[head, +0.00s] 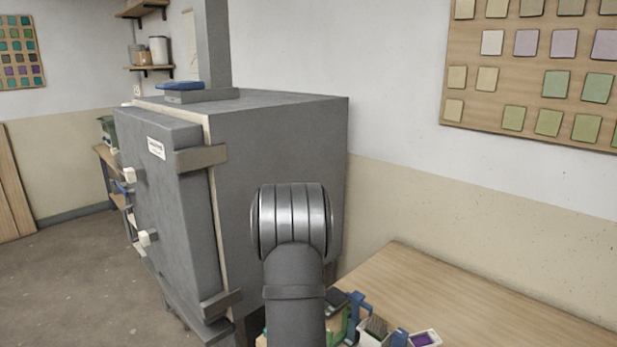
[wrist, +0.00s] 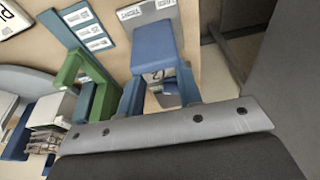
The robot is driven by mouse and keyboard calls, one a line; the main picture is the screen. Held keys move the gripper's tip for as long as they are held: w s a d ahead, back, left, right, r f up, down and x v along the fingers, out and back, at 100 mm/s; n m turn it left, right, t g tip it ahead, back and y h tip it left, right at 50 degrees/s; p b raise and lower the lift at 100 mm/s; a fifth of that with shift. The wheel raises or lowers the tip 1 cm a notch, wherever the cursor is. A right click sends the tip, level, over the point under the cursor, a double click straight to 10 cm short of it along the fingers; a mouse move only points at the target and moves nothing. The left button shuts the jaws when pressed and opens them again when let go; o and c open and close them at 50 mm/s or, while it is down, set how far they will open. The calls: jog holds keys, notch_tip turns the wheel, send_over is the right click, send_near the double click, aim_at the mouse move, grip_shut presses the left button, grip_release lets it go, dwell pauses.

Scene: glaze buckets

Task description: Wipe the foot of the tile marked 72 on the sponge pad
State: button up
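In the wrist view, a blue piece (wrist: 155,45) is right in front of my gripper (wrist: 160,88). A pale patch below its blue face carries a dark mark that looks like a 2; the full number is not readable. Two blue-grey fingers stand at either side of this pale part. I cannot tell whether they touch it. The grey bolted plate of my gripper crosses the wrist view below. In the head view my arm hides most of the work area, and my gripper cannot be made out there. I cannot identify the sponge pad in either view.
A green piece (wrist: 72,72) and a white holder with cards (wrist: 50,115) stand left in the wrist view. Labelled dark plates (wrist: 85,25) lie beyond. In the head view a grey kiln (head: 275,140) stands behind my arm. The wooden table (head: 470,300) is clear towards the right.

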jog(key=shift+r, duration=3.8)
jog(key=s+d+f+n+y, duration=0.1)
jog(key=s+f+n, duration=0.3)
jog(key=s+n, duration=0.5)
jog(key=shift+s+t+y, duration=0.15)
jog(key=shift+t+y, duration=0.25)
jog(key=shift+y, duration=0.1)
